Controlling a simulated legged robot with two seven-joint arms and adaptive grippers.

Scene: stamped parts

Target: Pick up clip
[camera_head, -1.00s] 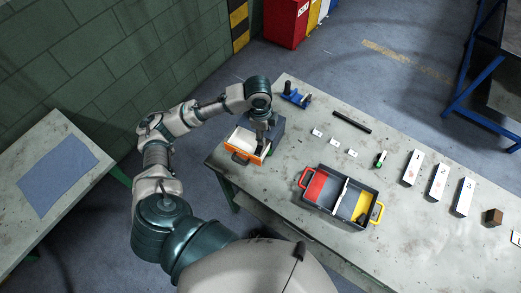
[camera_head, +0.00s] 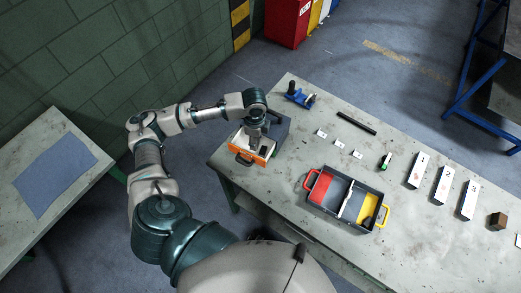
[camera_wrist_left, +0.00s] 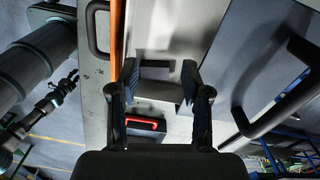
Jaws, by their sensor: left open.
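My left gripper (camera_head: 255,137) points down over an open drawer with an orange front (camera_head: 262,150), in a dark box (camera_head: 279,128) at the table's left end. In the left wrist view the two dark fingers of the left gripper (camera_wrist_left: 159,82) are apart. A small dark grey piece (camera_wrist_left: 155,65) shows between or beyond the fingertips against the pale drawer interior. It may be the clip, but I cannot tell. No contact with it is visible. In the head view my arm hides part of the drawer. My right gripper is not in view.
A toolbox (camera_head: 334,206) with red and yellow compartments stands right of the drawer box. A blue clamp (camera_head: 298,95), a black bar (camera_head: 357,123), small white cards, a green-marked item (camera_head: 385,161) and white boxes lie beyond. Another table (camera_head: 75,205) stands left.

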